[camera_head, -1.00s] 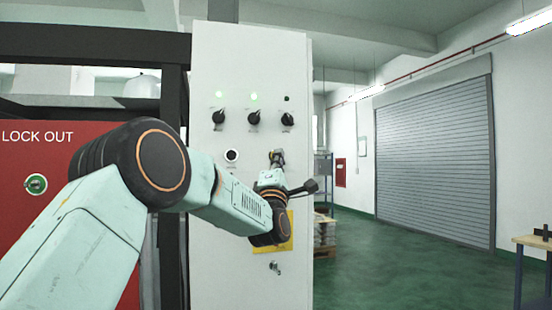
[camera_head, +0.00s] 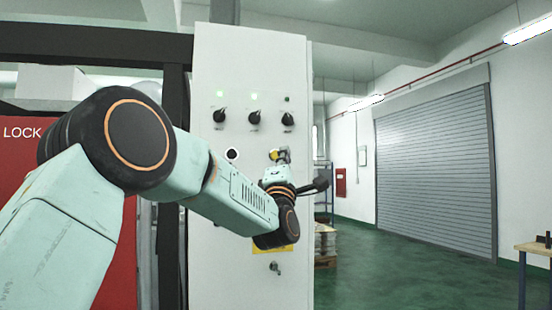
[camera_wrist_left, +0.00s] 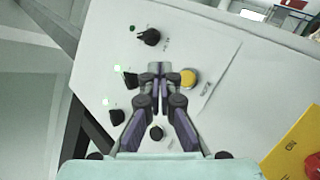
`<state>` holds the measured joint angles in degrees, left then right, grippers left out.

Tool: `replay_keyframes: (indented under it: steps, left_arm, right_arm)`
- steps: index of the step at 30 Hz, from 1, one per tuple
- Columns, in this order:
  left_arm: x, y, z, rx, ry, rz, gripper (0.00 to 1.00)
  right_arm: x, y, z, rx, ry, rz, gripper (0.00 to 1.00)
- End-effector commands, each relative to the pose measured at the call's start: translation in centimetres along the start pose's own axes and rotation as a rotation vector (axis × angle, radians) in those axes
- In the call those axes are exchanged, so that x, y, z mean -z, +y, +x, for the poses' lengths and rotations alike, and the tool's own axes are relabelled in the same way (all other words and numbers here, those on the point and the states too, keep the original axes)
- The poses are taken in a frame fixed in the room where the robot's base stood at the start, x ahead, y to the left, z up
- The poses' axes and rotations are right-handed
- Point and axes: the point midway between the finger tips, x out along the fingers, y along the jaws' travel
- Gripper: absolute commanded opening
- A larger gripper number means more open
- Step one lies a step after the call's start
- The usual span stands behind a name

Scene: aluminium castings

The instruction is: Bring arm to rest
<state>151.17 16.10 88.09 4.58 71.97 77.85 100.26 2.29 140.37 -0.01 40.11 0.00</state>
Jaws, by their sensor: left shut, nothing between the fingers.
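My left arm reaches in from the left across the front of a light grey control panel (camera_head: 250,75). My left gripper (camera_head: 278,155) is small in the head view and partly hidden by its own wrist. In the left wrist view the left gripper (camera_wrist_left: 155,68) has its fingertips together, with nothing between them. It is in front of the panel, between the black knobs and a yellow round button (camera_wrist_left: 190,78). In the head view the yellow button (camera_head: 274,155) shows beside the fingertips. I cannot tell whether they touch. My right gripper is out of view.
The panel carries black rotary knobs (camera_head: 255,118), green lamps (camera_head: 254,93), a black button (camera_head: 232,154) and a keyed lock (camera_head: 275,267). A red lock-out panel (camera_head: 18,133) stands left. Open green floor (camera_head: 400,275) lies right, before a roller shutter (camera_head: 435,160) and a table (camera_head: 535,250).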

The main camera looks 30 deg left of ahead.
Motion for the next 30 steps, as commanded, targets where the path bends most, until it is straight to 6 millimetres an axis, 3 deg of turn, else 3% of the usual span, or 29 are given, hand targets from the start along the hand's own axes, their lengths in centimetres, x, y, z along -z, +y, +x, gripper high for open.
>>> replay_keyframes:
  steps: [17,22,26,30]
  left_arm:
    - [0.0,0.0,0.0,0.000,0.000,0.001,0.00]
    - [-0.1,-0.5,0.0,0.022,-0.007,0.115,0.00]
    - [-1.0,-4.5,-2.3,0.159,-0.075,0.362,0.00]
    - [-2.5,-11.7,-8.4,0.350,-0.226,0.620,0.00]
  right_arm:
    - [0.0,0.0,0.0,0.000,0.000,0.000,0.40]
    - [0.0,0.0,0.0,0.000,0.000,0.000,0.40]
    - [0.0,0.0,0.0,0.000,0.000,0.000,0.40]
    - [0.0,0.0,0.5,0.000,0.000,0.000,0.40]
